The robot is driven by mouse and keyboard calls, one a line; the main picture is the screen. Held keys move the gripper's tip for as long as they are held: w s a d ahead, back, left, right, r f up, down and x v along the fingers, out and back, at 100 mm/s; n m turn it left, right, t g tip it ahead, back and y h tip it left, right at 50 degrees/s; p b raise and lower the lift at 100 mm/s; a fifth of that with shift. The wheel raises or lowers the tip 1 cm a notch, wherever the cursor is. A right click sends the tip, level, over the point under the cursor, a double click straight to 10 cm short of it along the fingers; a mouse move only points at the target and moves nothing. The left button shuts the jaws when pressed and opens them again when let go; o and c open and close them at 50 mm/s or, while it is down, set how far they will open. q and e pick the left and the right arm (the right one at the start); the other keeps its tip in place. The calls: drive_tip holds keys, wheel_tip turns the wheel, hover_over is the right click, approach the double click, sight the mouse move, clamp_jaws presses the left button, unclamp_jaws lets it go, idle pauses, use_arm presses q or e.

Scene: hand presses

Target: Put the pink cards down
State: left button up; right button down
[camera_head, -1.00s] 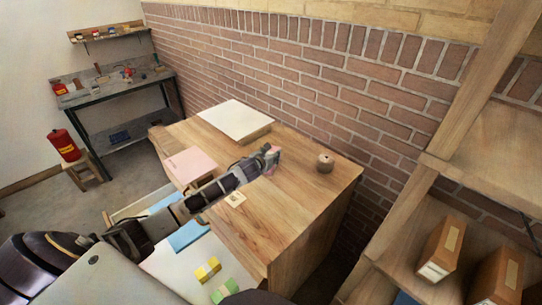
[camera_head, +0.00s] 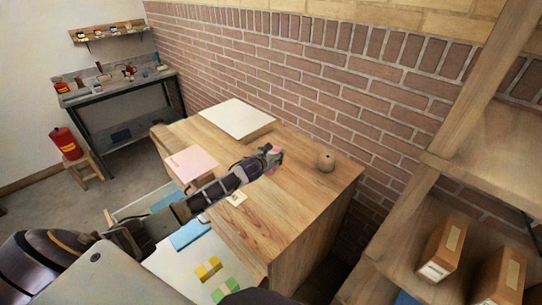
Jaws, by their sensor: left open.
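My left arm reaches from the lower left over the wooden desk (camera_head: 298,190). My left gripper (camera_head: 271,156) is open at the arm's far end, over the desk's far middle part. A small pink patch, which looks like the pink cards (camera_head: 278,150), shows right at the fingertips. It is too small and partly hidden to tell whether it touches the fingers or rests on the desk. A larger flat pink item (camera_head: 190,163) lies on the desk's left part. My right gripper is not in view.
A round brown object (camera_head: 325,161) stands right of the gripper. A white board (camera_head: 237,118) lies at the back. A small pale card (camera_head: 237,198) lies near the front edge. Yellow blocks (camera_head: 208,268) and green blocks (camera_head: 226,290) are on a white surface below. The desk's right part is clear.

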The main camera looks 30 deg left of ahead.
use_arm(q)
drive_tip(key=shift+r, duration=0.15)
drive_tip(key=v, duration=1.2)
idle(0.5)
drive_tip(key=shift+s, duration=0.15)
idle(0.8)
